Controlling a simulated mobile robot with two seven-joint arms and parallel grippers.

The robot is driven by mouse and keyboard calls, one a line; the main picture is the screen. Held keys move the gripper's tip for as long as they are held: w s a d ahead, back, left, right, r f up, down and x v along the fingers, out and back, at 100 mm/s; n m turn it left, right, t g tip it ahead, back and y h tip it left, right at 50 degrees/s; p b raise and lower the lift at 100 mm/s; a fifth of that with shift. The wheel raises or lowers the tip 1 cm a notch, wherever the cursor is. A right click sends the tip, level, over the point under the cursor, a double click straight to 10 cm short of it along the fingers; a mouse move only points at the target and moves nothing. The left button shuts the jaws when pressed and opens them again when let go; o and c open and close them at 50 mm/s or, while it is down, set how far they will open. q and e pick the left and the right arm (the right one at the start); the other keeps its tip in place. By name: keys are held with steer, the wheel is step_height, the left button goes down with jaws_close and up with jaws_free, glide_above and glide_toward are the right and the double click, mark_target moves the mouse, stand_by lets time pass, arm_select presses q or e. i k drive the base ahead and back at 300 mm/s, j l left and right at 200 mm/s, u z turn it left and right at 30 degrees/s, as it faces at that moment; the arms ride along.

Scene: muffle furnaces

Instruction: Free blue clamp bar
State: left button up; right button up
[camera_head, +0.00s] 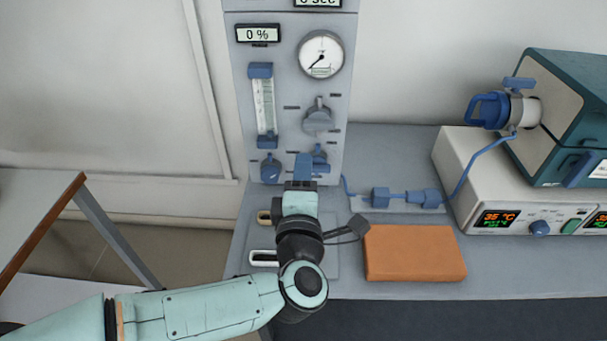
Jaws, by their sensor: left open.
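Blue clamp parts show on the round end fitting of the teal tube furnace at the right: a blue looped handle (487,110) and a small blue bar (519,83) on top. I cannot tell which of them is the clamp bar. My left gripper (303,168) is far to the left of them, in front of the grey gas panel's lower knobs. The jaws are open, though their tips are hard to make out against the blue parts there. It appears clear of the clamp. My right gripper is not in view.
The gas panel (287,100) carries a gauge (321,54), flowmeter and knobs. An orange block (413,253) lies on the bench right of my left wrist. A blue tube with connectors (405,198) runs to the furnace (572,110). The bench between block and panel has little free room.

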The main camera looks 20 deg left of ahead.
mark_target(516, 83)
steer(key=k+l, duration=0.2)
steer(key=k, duration=0.3)
steer(key=k+l, duration=0.2)
steer(key=k, duration=0.25)
